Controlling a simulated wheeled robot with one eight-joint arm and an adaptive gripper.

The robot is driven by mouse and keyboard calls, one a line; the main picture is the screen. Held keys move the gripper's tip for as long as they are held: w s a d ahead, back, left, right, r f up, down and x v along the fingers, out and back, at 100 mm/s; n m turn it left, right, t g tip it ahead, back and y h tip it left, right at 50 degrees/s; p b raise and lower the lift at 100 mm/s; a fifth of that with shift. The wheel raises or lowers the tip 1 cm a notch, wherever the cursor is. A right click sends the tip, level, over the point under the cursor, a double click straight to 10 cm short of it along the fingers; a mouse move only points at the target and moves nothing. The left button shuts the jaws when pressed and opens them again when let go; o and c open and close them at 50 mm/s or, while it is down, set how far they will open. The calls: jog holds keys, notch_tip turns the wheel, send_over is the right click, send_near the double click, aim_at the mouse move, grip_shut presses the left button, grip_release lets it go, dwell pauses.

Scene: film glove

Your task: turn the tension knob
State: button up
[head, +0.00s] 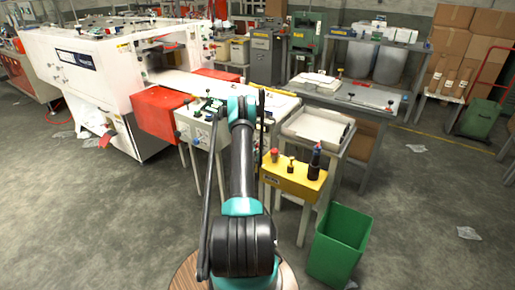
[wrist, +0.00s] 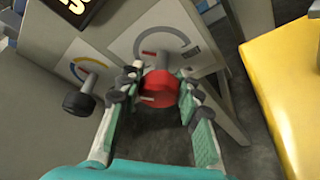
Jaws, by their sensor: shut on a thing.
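In the wrist view, my gripper (wrist: 158,82) is shut on a red knob (wrist: 158,90), with one finger on each side of it. The red knob stands out from a pale panel (wrist: 205,85), below a grey-and-red arc dial and a small dark label too blurred to read. A black knob (wrist: 78,103) stands to the left under a second, coloured arc dial and is apart from my fingers. In the head view, my arm hides the red knob and my gripper; part of the control stand (head: 195,128) shows to the left.
A green bin (head: 340,243) stands on the floor. A white machine (head: 95,75) with a red box (head: 157,113) stands left. Floor at front left is clear.

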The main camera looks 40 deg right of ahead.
dwell(0.3)
jog(key=o, duration=1.2)
jog(key=shift+c, duration=0.2)
jog(key=shift+r, duration=0.1)
notch_tip(320, 180, up, 10)
jog(key=shift+f, duration=0.1)
